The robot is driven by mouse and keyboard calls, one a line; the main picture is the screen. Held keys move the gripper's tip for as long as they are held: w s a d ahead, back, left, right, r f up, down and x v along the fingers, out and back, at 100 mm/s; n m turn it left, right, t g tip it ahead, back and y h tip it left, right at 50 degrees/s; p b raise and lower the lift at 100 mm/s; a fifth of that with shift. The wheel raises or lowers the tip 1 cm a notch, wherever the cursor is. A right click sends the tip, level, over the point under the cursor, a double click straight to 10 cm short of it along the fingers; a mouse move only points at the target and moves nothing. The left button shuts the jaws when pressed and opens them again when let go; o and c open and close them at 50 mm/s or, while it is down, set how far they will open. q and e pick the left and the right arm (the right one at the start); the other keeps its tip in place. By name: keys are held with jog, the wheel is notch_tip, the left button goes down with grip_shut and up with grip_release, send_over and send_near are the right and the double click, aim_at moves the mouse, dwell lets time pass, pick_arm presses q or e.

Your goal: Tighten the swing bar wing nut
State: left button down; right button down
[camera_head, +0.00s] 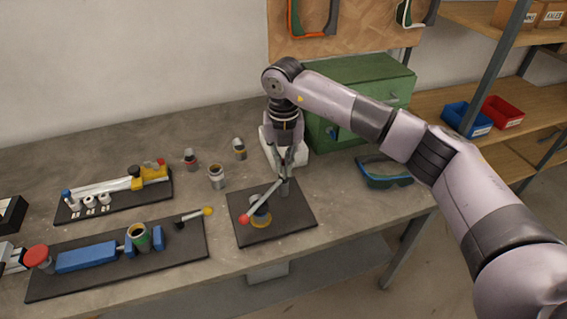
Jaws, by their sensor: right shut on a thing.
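The jig is a dark square plate (295,222) on the grey bench. A grey post (284,188) stands near its back edge. The swing bar (266,203) slants from the post to a red ball knob (245,219) at the front left, passing over a small part with a blue body and yellow base (261,217). My right gripper (286,168) reaches down from above and is shut at the top of the post. The wing nut there is hidden by the fingers. My left gripper is not in view.
Left of the jig is a long black plate with a blue clamp (87,257) and a yellow-knobbed lever (207,211). Several small cups (216,177) stand behind. A green cabinet (370,80) and safety goggles (384,171) are to the right.

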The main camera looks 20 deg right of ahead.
jog(key=m, duration=0.3)
jog(key=shift+m, duration=0.3)
jog(key=m, duration=0.3)
jog(key=shift+m, duration=0.3)
jog(key=m, duration=0.6)
jog(key=shift+m, duration=0.3)
jog(key=c, duration=1.8)
grip_release()
jog(key=shift+o, duration=0.2)
